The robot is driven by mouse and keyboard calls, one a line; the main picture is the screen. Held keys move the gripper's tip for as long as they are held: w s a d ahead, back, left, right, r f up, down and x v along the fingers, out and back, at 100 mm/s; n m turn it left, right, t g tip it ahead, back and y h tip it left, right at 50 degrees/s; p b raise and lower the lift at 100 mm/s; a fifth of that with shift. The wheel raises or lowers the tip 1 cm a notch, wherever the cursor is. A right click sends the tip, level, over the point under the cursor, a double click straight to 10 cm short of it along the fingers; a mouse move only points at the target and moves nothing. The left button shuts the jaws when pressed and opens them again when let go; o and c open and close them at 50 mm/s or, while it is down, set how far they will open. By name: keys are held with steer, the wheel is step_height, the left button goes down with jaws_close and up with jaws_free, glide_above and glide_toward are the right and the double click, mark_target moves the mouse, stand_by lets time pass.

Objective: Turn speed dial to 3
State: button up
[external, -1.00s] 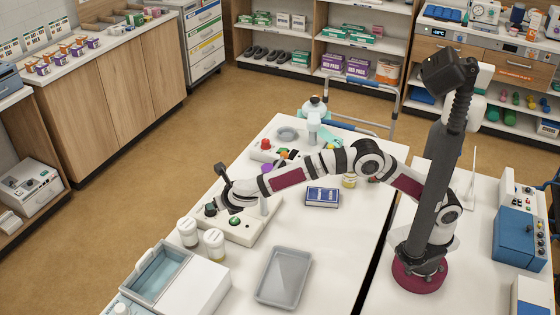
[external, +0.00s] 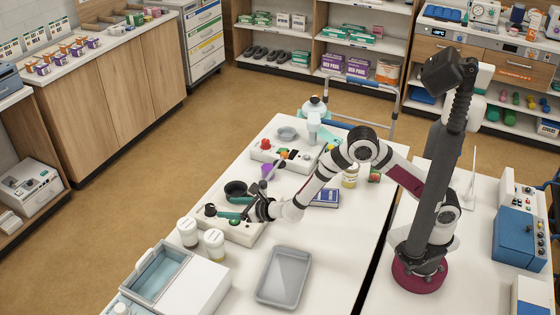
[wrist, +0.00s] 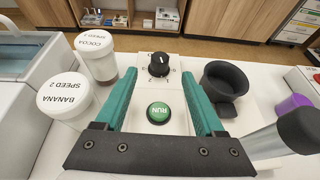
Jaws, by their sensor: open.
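The speed dial (wrist: 159,66) is a black round knob with a white mark, at the far end of a white base (external: 243,238). Marks ring the dial, but I cannot read its setting. It also shows in the external view (external: 210,210). A green RUN button (wrist: 158,113) sits nearer on the base. My gripper (wrist: 158,77) is open and empty. Its two green fingers reach toward the dial, one on each side in the wrist view, with a gap around it. In the external view my gripper (external: 228,207) is low over the base, right of the dial.
A black cup (wrist: 226,80) is close on the right. A grey tray (external: 284,277) lies in front; table around it is clear.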

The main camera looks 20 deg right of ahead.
mark_target(211, 206)
steer(key=x, duration=0.9)
steer(key=shift+w, duration=0.15)
steer(key=shift+c, duration=0.2)
jaws_close()
